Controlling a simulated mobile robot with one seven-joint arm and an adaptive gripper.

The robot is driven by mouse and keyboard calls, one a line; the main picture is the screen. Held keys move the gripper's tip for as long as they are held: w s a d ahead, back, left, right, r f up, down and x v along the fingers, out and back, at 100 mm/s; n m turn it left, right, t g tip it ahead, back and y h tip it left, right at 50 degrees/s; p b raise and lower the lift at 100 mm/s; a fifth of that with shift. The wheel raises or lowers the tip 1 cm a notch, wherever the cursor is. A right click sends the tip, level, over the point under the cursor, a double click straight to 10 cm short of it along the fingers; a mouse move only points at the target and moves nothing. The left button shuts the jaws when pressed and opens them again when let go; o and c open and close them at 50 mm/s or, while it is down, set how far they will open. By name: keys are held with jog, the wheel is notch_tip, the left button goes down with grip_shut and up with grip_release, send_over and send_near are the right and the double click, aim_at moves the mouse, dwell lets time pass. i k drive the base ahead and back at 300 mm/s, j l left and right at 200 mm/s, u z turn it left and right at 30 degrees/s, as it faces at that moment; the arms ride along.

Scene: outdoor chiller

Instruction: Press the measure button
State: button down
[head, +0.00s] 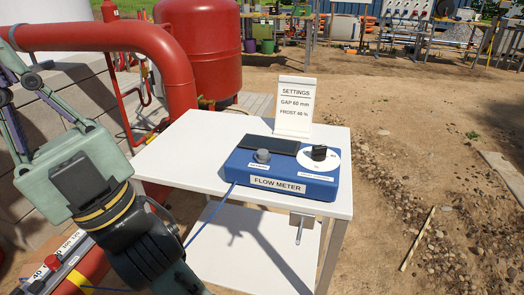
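A blue flow meter box (235,165) sits on a white table (180,160). A grey round button (263,155) stands on its left part, with a small label too small to read. A black knob (319,153) on a white dial is on its right part. A dark display (270,145) lies along the back edge and shows no readable value. My gripper (12,95) is at the left edge of the view, well left of the box and touching nothing visible. Its fingers look spread apart and empty; their ends are partly cut off by the frame.
A white sign (295,108) behind the box reads "SETTINGS, GAP 60 mm, FROST 40 %". A red pipe (110,38) and red tank (205,50) stand behind the table at left. A blue cable runs off the box's left side. Open dirt ground lies right.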

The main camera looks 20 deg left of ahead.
aim_at(262, 153)
jog(key=u, duration=2.55)
jog(key=k+l, duration=0.15)
jog(key=l, duration=0.2)
jog(key=k+l, duration=0.1)
jog(key=l, duration=0.25)
jog(key=k+l, duration=0.15)
jog(key=l, duration=0.2)
jog(key=k+l, duration=0.15)
jog(key=l, duration=0.25)
